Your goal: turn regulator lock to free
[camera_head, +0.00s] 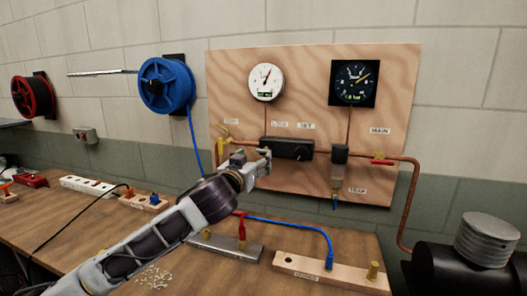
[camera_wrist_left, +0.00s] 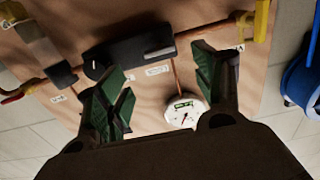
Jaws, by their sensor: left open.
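The regulator is a dark box (camera_head: 292,149) on the copper pipe in the middle of the wooden panel, with the LOCK label (camera_head: 280,124) and SET label (camera_head: 306,125) above it. It also shows in the left wrist view as a black body (camera_wrist_left: 128,52) with a pale mark on its face. My left gripper (camera_head: 260,162) is in front of the regulator's left end and covers part of it. In the left wrist view its green-padded fingers (camera_wrist_left: 160,90) are spread with nothing between them. I cannot tell the lock's setting. My right gripper is not in view.
The panel (camera_head: 235,75) carries a white gauge (camera_head: 266,82) and a black gauge (camera_head: 353,83). A yellow valve handle (camera_head: 222,131) is left of the regulator; a filter (camera_head: 340,155) and red handle (camera_head: 382,161) are right. A blue hose (camera_head: 290,222) runs over the bench below.

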